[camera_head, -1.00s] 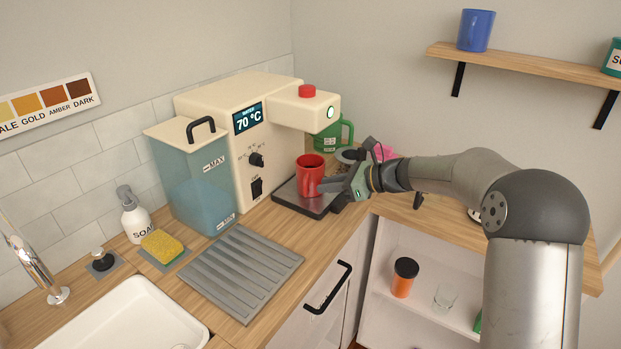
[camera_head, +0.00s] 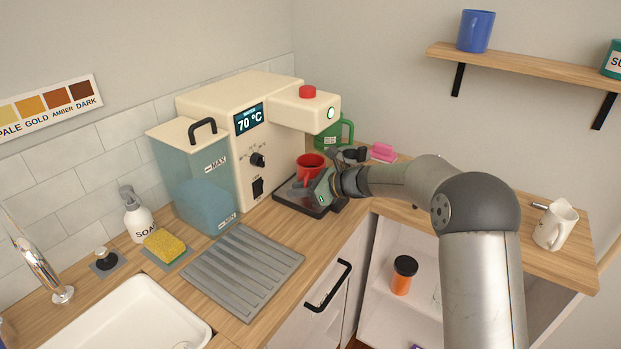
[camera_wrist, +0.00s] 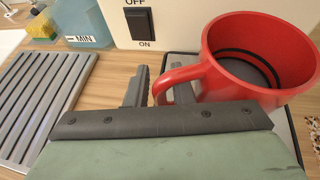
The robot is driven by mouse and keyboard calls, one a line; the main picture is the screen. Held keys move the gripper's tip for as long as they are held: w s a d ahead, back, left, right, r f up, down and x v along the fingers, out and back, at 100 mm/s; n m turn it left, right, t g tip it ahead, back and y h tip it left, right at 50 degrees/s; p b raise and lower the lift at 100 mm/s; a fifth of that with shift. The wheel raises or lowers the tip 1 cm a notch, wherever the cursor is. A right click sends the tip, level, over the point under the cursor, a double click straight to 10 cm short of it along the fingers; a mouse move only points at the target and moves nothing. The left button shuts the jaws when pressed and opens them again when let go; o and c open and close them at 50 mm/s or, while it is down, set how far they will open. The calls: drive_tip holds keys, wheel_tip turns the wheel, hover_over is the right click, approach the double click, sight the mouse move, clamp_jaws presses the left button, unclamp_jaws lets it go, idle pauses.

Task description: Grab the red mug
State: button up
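The red mug (camera_head: 311,161) stands upright on the dark tray (camera_head: 289,197) of the coffee machine, under its spout. My gripper (camera_head: 303,184) is at the mug's near side and hides its lower part in the head view. In the wrist view the mug (camera_wrist: 237,84) is at the upper right with its handle toward me. My gripper's two dark fingers (camera_wrist: 158,90) are on either side of the handle, one seeming to reach into the loop. A thin gap shows between the left finger and the handle, so the gripper looks open.
The cream coffee machine (camera_head: 221,112) overhangs the mug. A white jug (camera_head: 555,225) stands on the right counter. A grey ribbed drainer (camera_head: 240,271) lies front left.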

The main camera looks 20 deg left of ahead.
clamp_jaws()
drive_tip(key=shift+r, duration=0.1)
